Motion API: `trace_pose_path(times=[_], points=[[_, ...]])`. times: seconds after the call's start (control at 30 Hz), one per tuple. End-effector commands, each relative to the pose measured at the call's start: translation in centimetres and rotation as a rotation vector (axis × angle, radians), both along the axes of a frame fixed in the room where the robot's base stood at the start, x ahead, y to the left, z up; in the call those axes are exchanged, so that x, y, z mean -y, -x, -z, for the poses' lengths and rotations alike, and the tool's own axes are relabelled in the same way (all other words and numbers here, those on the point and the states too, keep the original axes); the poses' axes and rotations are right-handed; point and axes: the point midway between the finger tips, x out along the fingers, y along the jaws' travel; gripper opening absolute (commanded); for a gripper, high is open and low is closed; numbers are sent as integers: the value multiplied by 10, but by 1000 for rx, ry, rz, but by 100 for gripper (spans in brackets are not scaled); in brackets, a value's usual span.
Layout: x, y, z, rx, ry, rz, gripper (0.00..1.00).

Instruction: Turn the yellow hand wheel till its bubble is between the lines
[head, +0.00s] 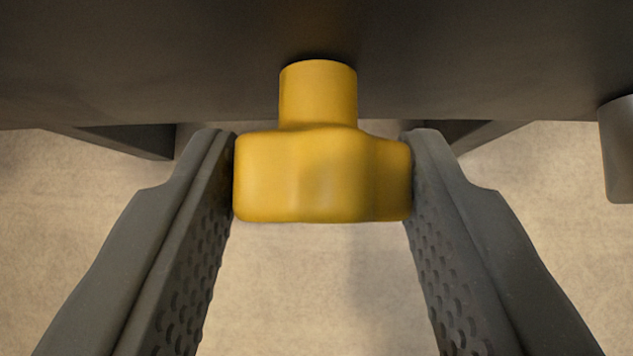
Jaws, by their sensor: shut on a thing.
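The yellow hand wheel (320,178) is in the middle of the head view. Its rounded, lobed knob sits on a short yellow stem that meets a dark panel above it. My gripper (322,182) has one grey finger against the left side of the knob and one against the right side. It is shut on the hand wheel. The bubble and its lines are not in view.
The dark panel (160,60) spans the top of the view, with dark supports beneath it at left and right. A grey rounded part (618,150) hangs at the right edge. The pale floor (320,300) below is clear.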

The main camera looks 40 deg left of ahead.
Motion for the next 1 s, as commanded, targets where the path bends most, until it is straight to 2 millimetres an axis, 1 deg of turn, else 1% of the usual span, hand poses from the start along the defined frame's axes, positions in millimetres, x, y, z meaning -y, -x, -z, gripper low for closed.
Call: trace_pose_path(times=[0.03, 0.13, 0.4, 0.57, 0.87, 0.9, 0.97, 1.0], points=[[5, -1, -4, -7, -19, 8, 17], [4, -2, -5, -15, -66, 10, 17], [7, -2, -3, -47, -179, 12, 17], [6, -1, -1, -54, -211, 12, 17], [6, -1, 0, -54, -213, 12, 17], [6, -1, 0, -54, -213, 12, 45], [6, -1, 0, -54, -213, 12, 61], [6, -1, 0, -54, -213, 10, 61]])
